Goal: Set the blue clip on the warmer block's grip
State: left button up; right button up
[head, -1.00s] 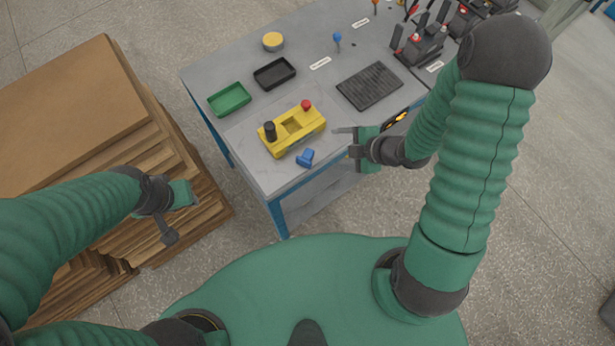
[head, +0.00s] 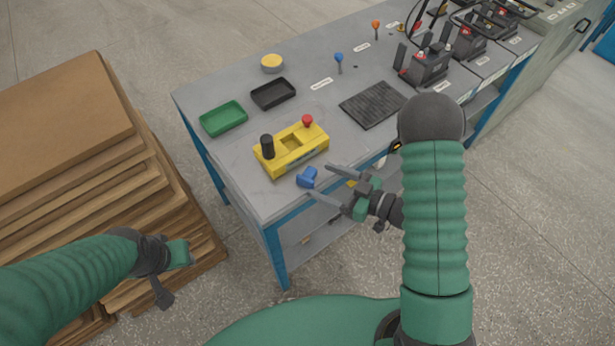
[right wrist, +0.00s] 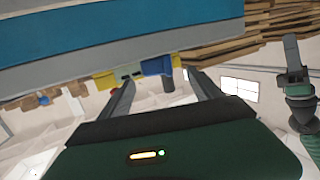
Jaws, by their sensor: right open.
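The blue clip (head: 307,177) lies on the grey bench near its front edge, just in front of a yellow block (head: 291,150). I take this for the warmer block; it has a black upright grip (head: 267,148) at its left end and a red knob (head: 307,121). My right gripper (head: 318,179) is open and empty, its fingertips reaching in from the right close to the clip. In the right wrist view the clip (right wrist: 157,66) shows between the spread fingers. My left gripper (head: 175,275) hangs left of the bench; its finger gap is unclear.
A green tray (head: 223,119), a black tray (head: 273,94) and a yellow-topped round tin (head: 272,63) stand behind the block. A dark ribbed mat (head: 372,104) lies to the right. Stacked boards (head: 70,140) stand left of the bench.

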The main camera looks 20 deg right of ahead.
jog(key=x, duration=0.5)
jog(key=shift+w+r, duration=0.1)
jog(key=shift+w, duration=0.25)
jog(key=c, duration=1.6)
jog(key=shift+r, duration=0.65)
grip_shut()
notch_tip(320, 180, up, 2)
jog(key=shift+r+p, duration=0.1)
jog(key=shift+p, duration=0.35)
jog(key=s, duration=0.1)
jog(key=s+a, duration=0.1)
jog(key=s, duration=0.3)
jog(key=shift+a+r, duration=0.15)
jog(key=shift+r, duration=0.1)
jog(key=s+a+r+p, duration=0.1)
jog(key=s+r+p, duration=0.1)
jog(key=s+p, duration=0.4)
jog(key=m+t+h+p, duration=0.3)
jog(key=p, duration=0.1)
send_near(307, 172)
notch_tip(307, 172, up, 5)
jog(key=d, duration=0.1)
jog(key=shift+w+d+r, duration=0.1)
jog(key=shift+w+r, duration=0.1)
jog(key=shift+w, duration=0.25)
